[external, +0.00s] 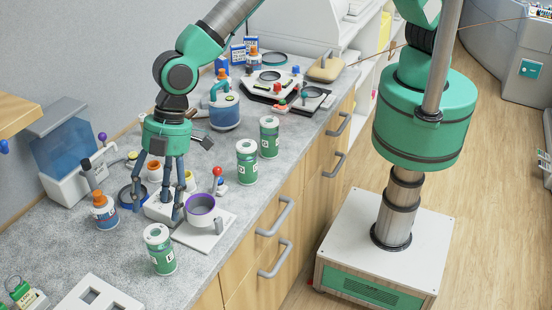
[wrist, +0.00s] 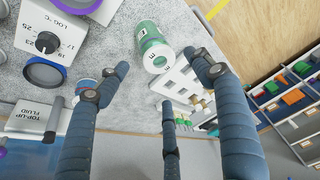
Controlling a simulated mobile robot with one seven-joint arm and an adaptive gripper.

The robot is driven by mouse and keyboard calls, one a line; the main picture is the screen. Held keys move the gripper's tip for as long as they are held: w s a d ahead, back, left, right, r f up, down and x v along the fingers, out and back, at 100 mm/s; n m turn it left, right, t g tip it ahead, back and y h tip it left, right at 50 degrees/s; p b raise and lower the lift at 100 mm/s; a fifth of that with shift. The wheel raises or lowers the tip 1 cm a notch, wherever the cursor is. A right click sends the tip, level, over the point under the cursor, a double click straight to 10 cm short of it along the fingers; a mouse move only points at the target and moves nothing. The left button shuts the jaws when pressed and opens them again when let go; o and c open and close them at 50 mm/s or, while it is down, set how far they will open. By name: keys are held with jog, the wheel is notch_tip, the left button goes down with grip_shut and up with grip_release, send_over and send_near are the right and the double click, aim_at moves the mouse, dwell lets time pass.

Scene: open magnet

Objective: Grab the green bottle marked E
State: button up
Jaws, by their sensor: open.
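A green bottle with a white lid (external: 160,248) stands upright near the front of the grey bench. It also shows in the wrist view (wrist: 152,47), where its lid mark looks like an E. Two similar green bottles, a middle one (external: 246,161) and a far one (external: 268,136), stand farther back; their letters are too small to read surely. My three-fingered gripper (external: 162,204) points down, open and empty, behind the front bottle. In the wrist view the fingers (wrist: 164,80) are spread, with the bottle beyond their tips and apart from them.
A purple-rimmed cup (external: 201,207) sits on a white device right of my gripper. A blue bottle with an orange collar (external: 104,212) stands to its left. A white slotted rack (external: 72,302) lies at the front.

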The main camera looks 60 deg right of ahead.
aim_at(180, 217)
jog(key=shift+x, duration=1.75)
jog(key=shift+f, duration=0.1)
jog(key=shift+p+x, duration=0.35)
jog(key=shift+x, duration=2.1)
grip_shut()
jog(key=shift+w, duration=0.1)
jog(key=shift+a+r+b, duration=0.1)
jog(key=shift+r+b, duration=0.2)
jog(key=shift+r, duration=4.8)
